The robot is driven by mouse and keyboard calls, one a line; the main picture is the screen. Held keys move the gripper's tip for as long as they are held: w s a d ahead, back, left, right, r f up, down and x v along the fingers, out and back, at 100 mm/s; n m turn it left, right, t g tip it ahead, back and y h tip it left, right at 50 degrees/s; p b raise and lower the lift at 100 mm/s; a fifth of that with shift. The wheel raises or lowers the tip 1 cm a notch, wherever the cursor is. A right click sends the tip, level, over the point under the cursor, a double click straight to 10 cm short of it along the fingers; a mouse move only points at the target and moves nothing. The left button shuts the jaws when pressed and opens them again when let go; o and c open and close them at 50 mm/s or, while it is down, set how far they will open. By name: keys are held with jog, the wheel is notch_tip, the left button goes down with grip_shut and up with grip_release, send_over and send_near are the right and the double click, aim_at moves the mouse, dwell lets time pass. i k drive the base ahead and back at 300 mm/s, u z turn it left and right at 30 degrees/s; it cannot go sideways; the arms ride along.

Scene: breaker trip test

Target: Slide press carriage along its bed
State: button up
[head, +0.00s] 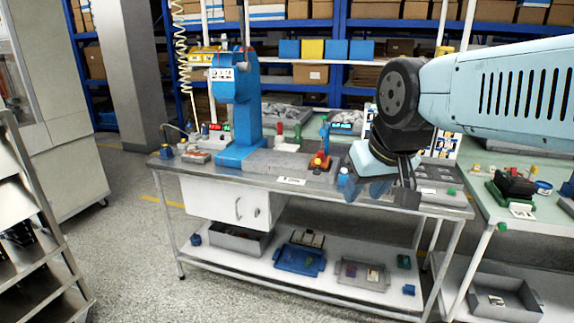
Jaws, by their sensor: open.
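A blue press (237,100) stands on the left part of the workbench. A flat grey bed (275,160) runs right from its foot. A small orange-red block with a blue upright part (320,161) sits at the bed's right end; it looks like the carriage, but it is too small to be sure. My gripper (390,193) is open and empty, pointing down over the bench's front right, to the right of the orange-red block and apart from it. My arm and wrist hide the bench behind the gripper.
A white label (291,181) lies on the bench's front edge. Trays (300,258) lie on the lower shelf. A second bench (530,222) stands at right. Open floor (130,235) lies at left.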

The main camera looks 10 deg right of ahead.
aim_at(317, 170)
jog(key=u, duration=0.2)
jog(key=i, duration=1)
jog(key=z, duration=0.05)
